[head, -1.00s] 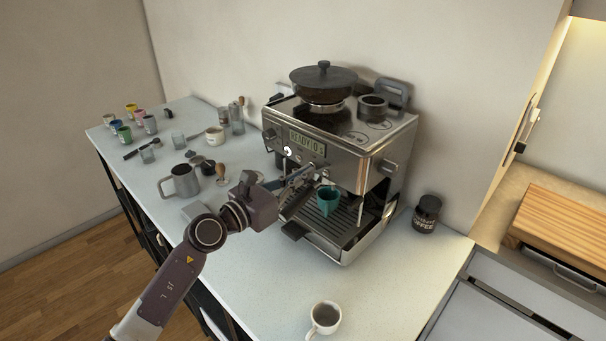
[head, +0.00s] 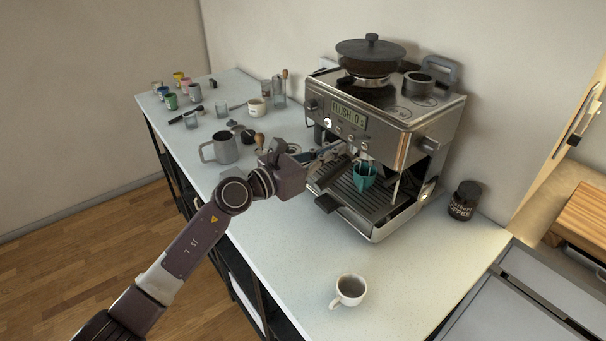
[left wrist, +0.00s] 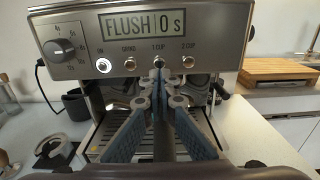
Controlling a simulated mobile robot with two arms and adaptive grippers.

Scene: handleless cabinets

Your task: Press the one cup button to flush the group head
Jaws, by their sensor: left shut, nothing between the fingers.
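The espresso machine (head: 390,140) stands on the counter. In the left wrist view its display (left wrist: 142,24) reads "FLUSH 0 s". The "1 CUP" button (left wrist: 159,61) is under its label, between the GRIND button (left wrist: 130,64) and the 2 CUP button (left wrist: 188,63). My left gripper (left wrist: 160,72) is shut and empty, its fingertips at the 1 CUP button and partly covering it. I cannot tell if they touch. It also shows in the head view (head: 338,148), in front of the panel. A teal cup (head: 364,176) stands on the drip tray. My right gripper is not in view.
A white cup (head: 349,290) with dark liquid stands at the counter's front. A coffee jar (head: 464,200) is right of the machine. A steel pitcher (head: 221,147), glasses and several small coloured cups stand to the left. The front middle counter is clear.

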